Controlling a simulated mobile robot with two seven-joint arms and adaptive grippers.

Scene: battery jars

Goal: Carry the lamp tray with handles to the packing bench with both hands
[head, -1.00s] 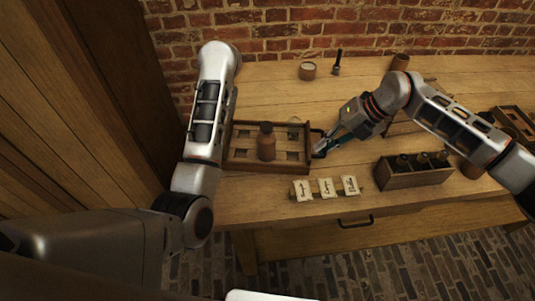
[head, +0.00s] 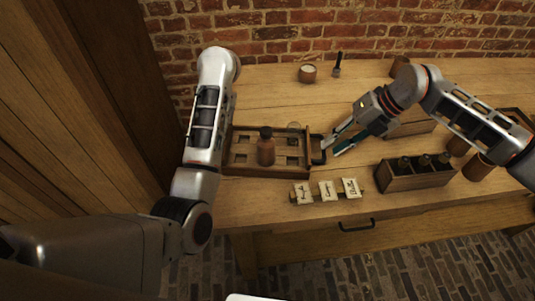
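The wooden lamp tray (head: 262,172) lies on the bench at left centre in the head view. It has several square recesses and a dark handle (head: 319,150) at its right end. My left arm covers the tray's left end, and my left gripper is hidden.
Three pale cards (head: 327,190) stand in front of the tray. A wooden crate with dark bottles (head: 415,178) stands to the right. A cup (head: 308,73) and a brush (head: 338,65) stand at the back. Bare bench top lies between them and the tray.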

